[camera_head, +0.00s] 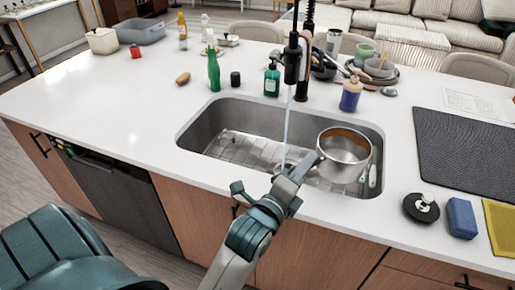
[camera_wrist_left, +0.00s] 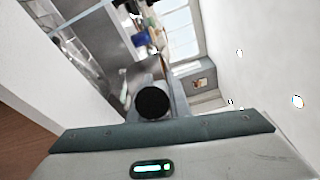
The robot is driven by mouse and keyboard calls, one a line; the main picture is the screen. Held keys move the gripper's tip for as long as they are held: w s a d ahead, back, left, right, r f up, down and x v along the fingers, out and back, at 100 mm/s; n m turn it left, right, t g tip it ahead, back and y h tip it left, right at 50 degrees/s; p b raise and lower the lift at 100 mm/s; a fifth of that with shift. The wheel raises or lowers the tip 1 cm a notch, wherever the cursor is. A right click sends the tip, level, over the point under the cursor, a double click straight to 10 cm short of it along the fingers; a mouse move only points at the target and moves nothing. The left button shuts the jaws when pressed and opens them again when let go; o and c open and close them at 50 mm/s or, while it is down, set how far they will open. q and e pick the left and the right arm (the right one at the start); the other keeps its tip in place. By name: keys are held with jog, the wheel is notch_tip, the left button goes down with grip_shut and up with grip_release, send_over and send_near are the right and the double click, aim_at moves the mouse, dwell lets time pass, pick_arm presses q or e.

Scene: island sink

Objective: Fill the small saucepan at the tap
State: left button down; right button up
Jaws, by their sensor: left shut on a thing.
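The small steel saucepan (camera_head: 345,158) is over the right part of the sink, roughly upright, its opening facing up. My left gripper (camera_head: 300,170) is shut on its handle at the pan's left side. The black tap (camera_head: 292,62) stands behind the sink, and a thin water stream (camera_head: 286,125) falls from it. The stream comes down left of the pan's opening, toward the sink, and its lower end is hidden near my gripper. I cannot tell whether the pan holds water. In the left wrist view a dark round end (camera_wrist_left: 152,103) shows in front of the gripper. My right gripper is not in view.
The steel sink (camera_head: 205,128) has a rack in its bottom. A green bottle (camera_head: 213,70), a soap dispenser (camera_head: 272,80) and a blue-purple bottle (camera_head: 350,95) stand behind it. A dark mat (camera_head: 465,150), round brush (camera_head: 421,208) and blue sponge (camera_head: 461,217) lie right. The left counter is largely clear.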

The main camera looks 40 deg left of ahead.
pick_arm(q)
jog(key=a+n+y+p, duration=0.2)
jog(key=a+y+p, duration=0.1)
jog(key=a, duration=1.1)
jog(key=shift+s+a+f+n+g+y, duration=0.2)
jog(key=shift+s+f+n+g+y, duration=0.1)
jog(key=shift+f+n+y, duration=0.25)
jog(key=shift+w+r, duration=0.1)
jog(key=shift+w, duration=0.05)
jog(key=w+a+b, duration=0.1)
jog(key=w+a, duration=0.2)
jog(key=w, duration=0.4)
jog(key=w+a+b, duration=0.2)
jog(key=w+a, duration=0.2)
jog(key=w, duration=0.2)
jog(key=shift+w+a+b, duration=0.25)
jog(key=shift+w+b, duration=0.05)
jog(key=shift+w, duration=0.1)
dwell(0.6)
